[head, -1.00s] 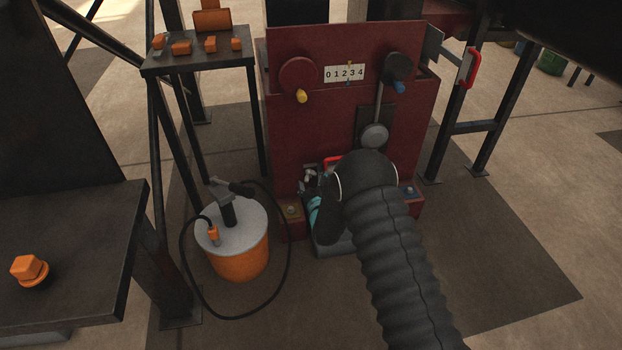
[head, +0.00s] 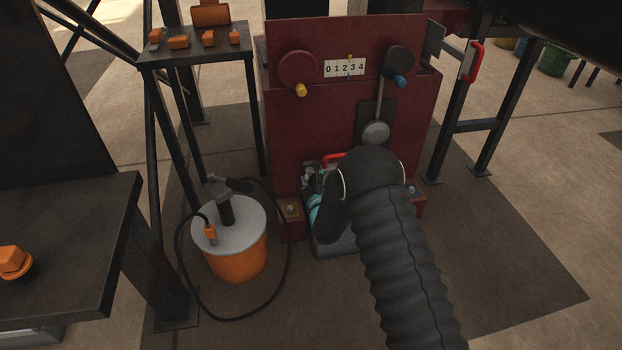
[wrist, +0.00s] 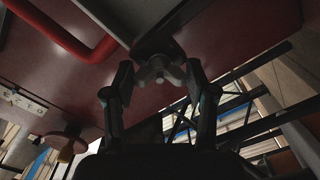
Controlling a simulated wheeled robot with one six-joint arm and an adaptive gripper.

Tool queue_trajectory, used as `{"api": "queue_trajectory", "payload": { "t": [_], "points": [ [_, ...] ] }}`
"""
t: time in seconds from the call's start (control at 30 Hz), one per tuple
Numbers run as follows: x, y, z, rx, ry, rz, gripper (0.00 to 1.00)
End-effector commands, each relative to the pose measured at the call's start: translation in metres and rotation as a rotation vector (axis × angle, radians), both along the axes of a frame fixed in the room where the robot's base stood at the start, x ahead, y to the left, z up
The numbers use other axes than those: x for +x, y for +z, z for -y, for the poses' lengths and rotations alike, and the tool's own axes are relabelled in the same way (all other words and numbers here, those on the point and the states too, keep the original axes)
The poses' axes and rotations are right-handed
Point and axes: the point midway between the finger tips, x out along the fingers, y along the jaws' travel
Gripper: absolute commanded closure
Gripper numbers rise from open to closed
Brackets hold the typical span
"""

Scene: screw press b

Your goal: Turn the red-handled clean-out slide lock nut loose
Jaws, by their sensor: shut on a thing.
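In the wrist view, the lock nut (wrist: 160,71) is a grey lobed knob under a dark metal plate. The two fingers of my gripper (wrist: 158,78) stand on either side of it and are shut on its lobes. The red handle (wrist: 72,38) of the clean-out slide is a bent red bar at upper left. In the head view, the red handle (head: 334,157) shows low on the dark red machine front. My gripper (head: 309,178) is just left of and below it, partly hidden by my arm. The nut cannot be made out there.
The dark red press cabinet (head: 300,120) carries a number plate (head: 345,67) and a hanging round-ended lever (head: 375,132). An orange drum (head: 236,258) with a looped black hose stands to the left. A small table (head: 195,58) with orange parts is behind it.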

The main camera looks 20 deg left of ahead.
Motion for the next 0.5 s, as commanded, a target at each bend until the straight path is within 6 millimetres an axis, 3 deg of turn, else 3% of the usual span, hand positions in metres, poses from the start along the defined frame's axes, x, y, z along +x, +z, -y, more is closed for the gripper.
{"api": "queue_trajectory", "payload": {
  "t": [0.1,0.13,0.2,0.5],
  "points": [
    [0.0,0.0011,-0.001,0.0,0.002,0.002,0.79],
    [0.0,0.0011,-0.001,0.0,0.002,0.002,0.39],
    [0.0,0.001,-0.0008,0.0,0.002,0.002,0.21],
    [0.0,0.0003,0.0001,0.0,0.0,0.0,0.19]
  ]
}}
